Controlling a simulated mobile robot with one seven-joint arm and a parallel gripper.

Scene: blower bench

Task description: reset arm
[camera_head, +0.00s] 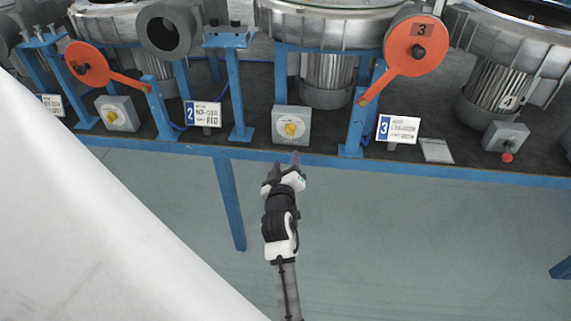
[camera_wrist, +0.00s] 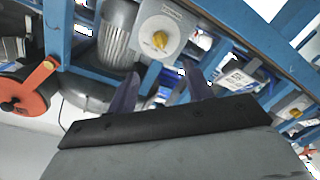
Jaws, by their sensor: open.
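My gripper (camera_head: 286,165) is in the middle of the head view, in front of the bench's front edge. Its two dark fingers point toward the bench. In the wrist view the fingers of my gripper (camera_wrist: 160,95) stand apart with nothing between them. A grey switch box with a yellow knob (camera_head: 291,128) sits on the bench just beyond the fingertips. The yellow knob (camera_wrist: 160,40) also shows in the wrist view, above the fingers and apart from them.
The blue-framed bench (camera_head: 330,162) carries several blowers. Orange discs (camera_head: 415,45) hang on levers. A label marked 2 (camera_head: 203,114) and one marked 3 (camera_head: 397,129) stand near the edge. The floor in front is clear.

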